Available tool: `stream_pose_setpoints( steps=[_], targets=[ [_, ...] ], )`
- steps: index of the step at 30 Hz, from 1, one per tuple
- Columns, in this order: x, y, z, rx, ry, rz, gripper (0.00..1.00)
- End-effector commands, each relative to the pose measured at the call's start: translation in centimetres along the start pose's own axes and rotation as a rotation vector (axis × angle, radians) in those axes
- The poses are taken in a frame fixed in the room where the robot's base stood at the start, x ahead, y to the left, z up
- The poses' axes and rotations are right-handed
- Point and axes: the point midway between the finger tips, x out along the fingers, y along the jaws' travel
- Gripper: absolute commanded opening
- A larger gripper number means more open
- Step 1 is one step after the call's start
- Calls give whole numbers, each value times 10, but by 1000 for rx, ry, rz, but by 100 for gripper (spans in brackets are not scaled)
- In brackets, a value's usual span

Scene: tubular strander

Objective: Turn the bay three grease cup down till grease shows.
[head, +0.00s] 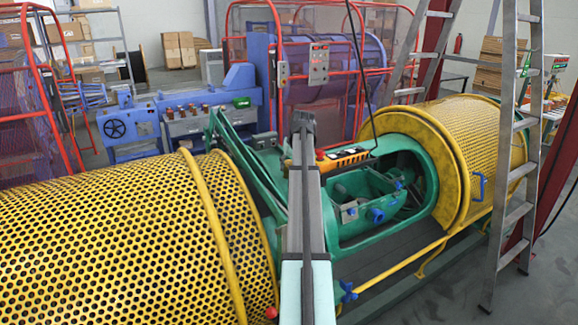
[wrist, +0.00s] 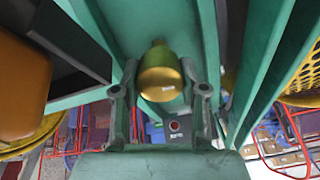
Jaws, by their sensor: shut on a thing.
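A brass-yellow, rounded grease cup (wrist: 161,84) hangs between green frame members in the wrist view. A small pale mark shows on its lower face. My gripper (wrist: 160,72) has one grey-green finger on each side of the cup and is shut on it. I see no grease around the cup; its upper joint is partly hidden. In the head view my arm reaches over the green cradle (head: 352,233) between two yellow guards, and the gripper and cup are hidden there. No bay number is readable.
Perforated yellow guards stand left (head: 110,240) and right (head: 480,135) of the cradle. An orange pendant (head: 342,158) hangs on a cable beside my arm. A stepladder (head: 515,190) stands at right. Green beams (wrist: 205,40) closely flank the cup.

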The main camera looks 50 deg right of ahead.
Motion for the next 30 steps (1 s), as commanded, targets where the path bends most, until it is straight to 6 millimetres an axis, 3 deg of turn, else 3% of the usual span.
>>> stream_pose_setpoints(
  steps=[9,17,18,19,30],
  targets=[
    [1,0,0,135,0,-2,7],
    [1,0,0,139,-1,-2,7],
    [1,0,0,139,-1,-2,56],
    [1,0,0,139,-1,-2,67],
    [-2,0,0,138,0,-2,67]
  ],
)
